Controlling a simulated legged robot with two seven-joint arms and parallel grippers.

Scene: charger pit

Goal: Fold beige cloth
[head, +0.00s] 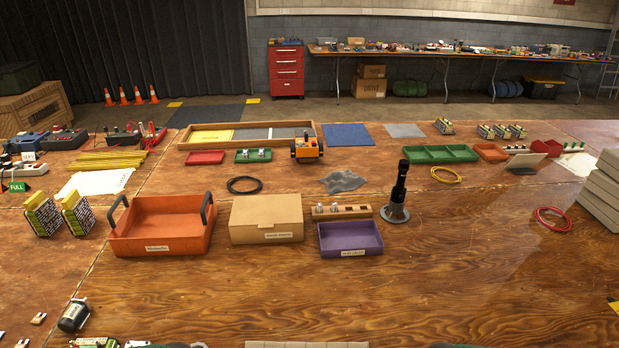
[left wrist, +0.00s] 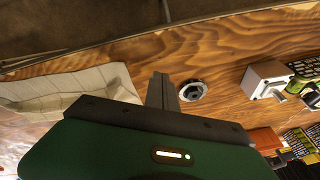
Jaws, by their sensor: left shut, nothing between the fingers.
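A pale beige cloth (left wrist: 60,92) lies on the wooden table at the left of the left wrist view, with folds or creases in it. My left gripper's body covers part of its near side. A pale strip (head: 306,344), cut off by the bottom edge of the head view, looks like the same cloth. My left gripper (left wrist: 161,78) is shut and empty, to the right of the cloth and apart from it in the picture. Its height above the table is hard to tell. My right gripper is not in view.
A round dark part (left wrist: 192,90) and a pale box (left wrist: 267,79) lie right of the fingers. An orange tray (head: 160,226), cardboard box (head: 266,219) and purple bin (head: 350,238) stand beyond. A dark cylinder (head: 74,316) lies front left. The front middle is bare wood.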

